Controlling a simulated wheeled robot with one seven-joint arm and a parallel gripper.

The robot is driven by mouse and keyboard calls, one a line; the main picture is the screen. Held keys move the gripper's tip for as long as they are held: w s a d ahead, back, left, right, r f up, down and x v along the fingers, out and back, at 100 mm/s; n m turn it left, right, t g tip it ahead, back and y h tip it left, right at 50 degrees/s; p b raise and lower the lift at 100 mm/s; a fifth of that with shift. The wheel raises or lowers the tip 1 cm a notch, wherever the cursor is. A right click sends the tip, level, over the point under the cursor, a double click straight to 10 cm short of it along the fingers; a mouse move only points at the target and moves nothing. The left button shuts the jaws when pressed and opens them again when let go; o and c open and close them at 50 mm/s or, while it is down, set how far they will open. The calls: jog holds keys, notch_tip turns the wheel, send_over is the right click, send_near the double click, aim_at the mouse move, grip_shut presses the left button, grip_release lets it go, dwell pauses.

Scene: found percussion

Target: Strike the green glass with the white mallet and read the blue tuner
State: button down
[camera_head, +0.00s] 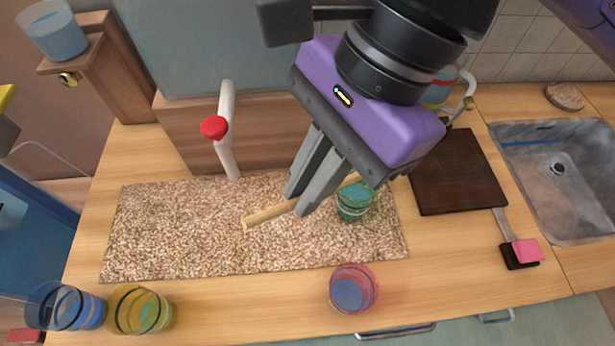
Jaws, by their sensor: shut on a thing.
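My gripper (299,202) is shut on a pale wooden stick (266,215), which slants from lower left to upper right across the speckled mat. The stick's right part passes behind my fingers toward the rim of the green glass (355,203). I cannot make out a white mallet head; that end is partly hidden. The green glass stands on the right part of the mat, just right of my fingers. I cannot tell whether the stick touches it. I cannot identify a blue tuner in this view.
The speckled mat (165,235) covers the middle counter. A red glass (353,289), yellow glass (140,310) and blue glass (66,308) stand along the front. A white bent post with a red end (214,127) rises behind. A dark board (456,172) and sink (556,190) are right.

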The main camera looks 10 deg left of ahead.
notch_tip(320, 180, down, 6)
jog(key=w+g+y+b, duration=0.1)
jog(key=b, duration=0.6)
jog(key=r+p, duration=0.1)
jog(key=r, duration=0.1)
jog(key=r+p, duration=0.1)
jog(key=r, duration=0.1)
jog(key=d+r+p, duration=0.1)
jog(key=r, duration=0.1)
jog(key=shift+r, duration=0.25)
jog(key=shift+f, duration=0.2)
dwell(0.4)
